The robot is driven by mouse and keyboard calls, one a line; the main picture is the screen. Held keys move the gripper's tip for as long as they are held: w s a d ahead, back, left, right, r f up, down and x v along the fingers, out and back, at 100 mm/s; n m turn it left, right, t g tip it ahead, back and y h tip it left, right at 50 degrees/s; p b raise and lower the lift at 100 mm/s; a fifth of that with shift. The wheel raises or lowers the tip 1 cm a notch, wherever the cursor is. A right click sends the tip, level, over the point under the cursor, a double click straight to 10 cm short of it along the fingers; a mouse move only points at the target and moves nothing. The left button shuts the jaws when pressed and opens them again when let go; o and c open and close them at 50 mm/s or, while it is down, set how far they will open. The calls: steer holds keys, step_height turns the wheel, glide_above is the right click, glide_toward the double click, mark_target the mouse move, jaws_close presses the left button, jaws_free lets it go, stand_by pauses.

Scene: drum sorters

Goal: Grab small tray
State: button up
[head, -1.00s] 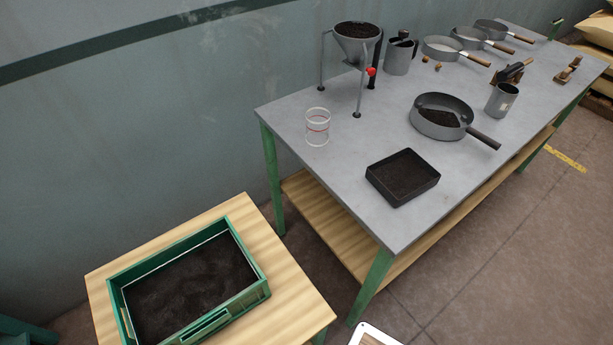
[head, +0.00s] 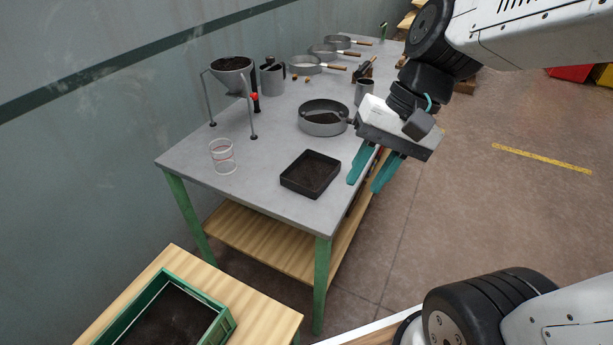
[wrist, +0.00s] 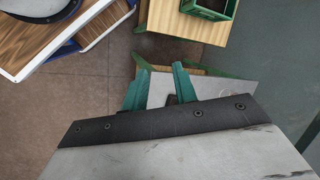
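The small tray (head: 296,187) is black, shallow and rectangular, with dark soil in it. It sits flat on the grey table top near the front corner in the head view. My gripper (head: 364,186) is open and empty, to the right of the tray and apart from it, at the table's right edge. In the wrist view the open gripper (wrist: 160,68) points toward the table's end. A small dark shape shows between the fingers there; I cannot tell if it is the tray.
A clear beaker (head: 222,157) stands left of the tray. A funnel on a stand (head: 234,78) and a pan (head: 323,118) are behind it. A green crate (head: 218,326) of soil is on a low wooden table. The table front by the tray is clear.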

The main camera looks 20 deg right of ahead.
mark_target(311, 173)
steer(key=w+f+m+t+y, duration=0.2)
steer(key=w+f+m+y, duration=0.1)
steer(key=w+m, duration=0.4)
steer(key=w+f+m+t+y, duration=0.2)
steer(key=w+f+m+y, duration=0.2)
steer(key=w, duration=0.5)
steer(key=w+d+f+m+t+h, duration=0.1)
steer(key=w+d+f+m+t, duration=0.1)
steer(key=w+d+f+m, duration=0.1)
steer(key=w+d+f+m+t+h, duration=0.1)
steer(key=w+d+f+m+t, duration=0.1)
steer(key=w+d+f+m, duration=0.2)
steer(key=w+d+f+m+t, duration=0.2)
steer(key=w+d+f+m, duration=0.2)
steer(key=f+m, duration=0.2)
steer(key=shift+w+d+f+t+h, duration=0.25)
steer(key=shift+d+f+t+h, duration=0.05)
steer(key=shift+d+t+h, duration=0.1)
steer(key=x, duration=0.7)
steer(key=shift+w+a+f, duration=0.1)
steer(key=shift+w+f, duration=0.1)
steer(key=shift+w, duration=0.1)
jaws_close()
